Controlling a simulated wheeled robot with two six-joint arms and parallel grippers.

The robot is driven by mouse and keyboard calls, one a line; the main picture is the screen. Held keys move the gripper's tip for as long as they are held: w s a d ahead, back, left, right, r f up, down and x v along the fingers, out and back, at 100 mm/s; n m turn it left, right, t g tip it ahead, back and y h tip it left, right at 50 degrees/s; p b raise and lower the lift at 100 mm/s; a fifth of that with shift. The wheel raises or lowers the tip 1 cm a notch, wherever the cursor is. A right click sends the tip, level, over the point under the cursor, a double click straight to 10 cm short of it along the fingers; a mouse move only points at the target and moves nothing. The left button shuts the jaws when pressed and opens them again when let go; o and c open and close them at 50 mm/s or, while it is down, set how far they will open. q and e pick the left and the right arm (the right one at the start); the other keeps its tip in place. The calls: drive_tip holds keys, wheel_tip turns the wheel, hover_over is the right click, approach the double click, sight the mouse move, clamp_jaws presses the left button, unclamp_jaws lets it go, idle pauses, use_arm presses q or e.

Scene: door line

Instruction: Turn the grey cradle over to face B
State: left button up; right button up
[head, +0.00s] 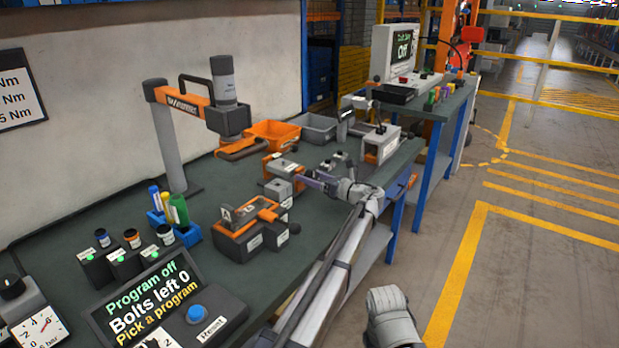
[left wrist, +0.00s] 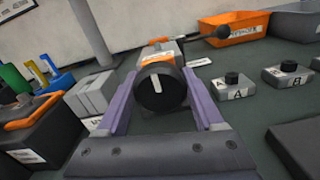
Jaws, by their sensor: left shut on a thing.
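In the left wrist view a black round knob (left wrist: 161,87) with a white mark sits between the purple fingers of my left gripper (left wrist: 165,98). The gripper is shut on this knob. Behind the knob, grey and orange parts (left wrist: 160,50) show; the knob hides much of them. I cannot read a face letter on the cradle. My right gripper is not in view.
A dark fixture with an orange handle (head: 254,230) stands nearer on the bench. Small blocks marked A (left wrist: 236,88) and B (left wrist: 290,76) stand to the right. An orange bin (head: 272,135) is behind. A screen (head: 150,305) reads "Program off".

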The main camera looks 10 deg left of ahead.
use_arm(q)
drive_tip(key=shift+c, duration=0.5)
drive_tip(key=shift+n, duration=1.4)
drive_tip(key=o, duration=1.4)
drive_tip(key=shift+c, duration=0.2)
drive_tip(key=shift+d, duration=0.1)
drive_tip(key=shift+v, duration=3.85)
